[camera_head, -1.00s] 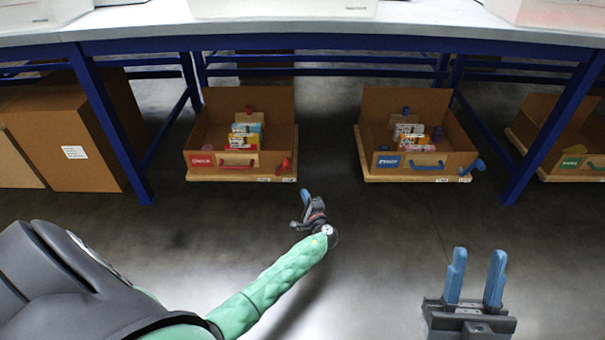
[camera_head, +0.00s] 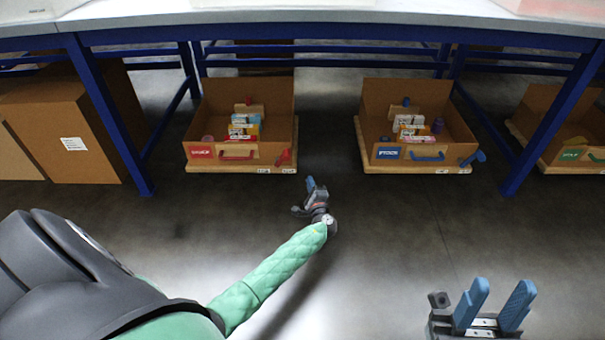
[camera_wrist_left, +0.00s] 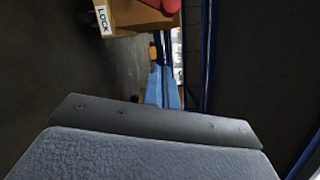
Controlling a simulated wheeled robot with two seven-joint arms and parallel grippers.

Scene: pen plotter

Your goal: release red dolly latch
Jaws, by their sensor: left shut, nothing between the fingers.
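The red dolly (camera_head: 230,169) is a low wooden board under an open cardboard box with a red label and red handle. Its red latch lever (camera_head: 284,158) stands at the front right corner. My left gripper (camera_head: 310,184) is shut and empty, just in front of and slightly right of the latch, apart from it. In the left wrist view, the left fingers (camera_wrist_left: 163,88) are together below part of a red piece (camera_wrist_left: 163,5) and a LOCK label (camera_wrist_left: 101,20) on the board edge. My right gripper (camera_head: 496,303) is open and empty at the lower right.
A blue-labelled dolly (camera_head: 412,168) with a blue latch (camera_head: 472,159) stands to the right, and a green-labelled box (camera_head: 575,155) beyond it. Blue table legs (camera_head: 108,120) flank the dollies. Brown cartons (camera_head: 75,130) stand at left. The floor in front is clear.

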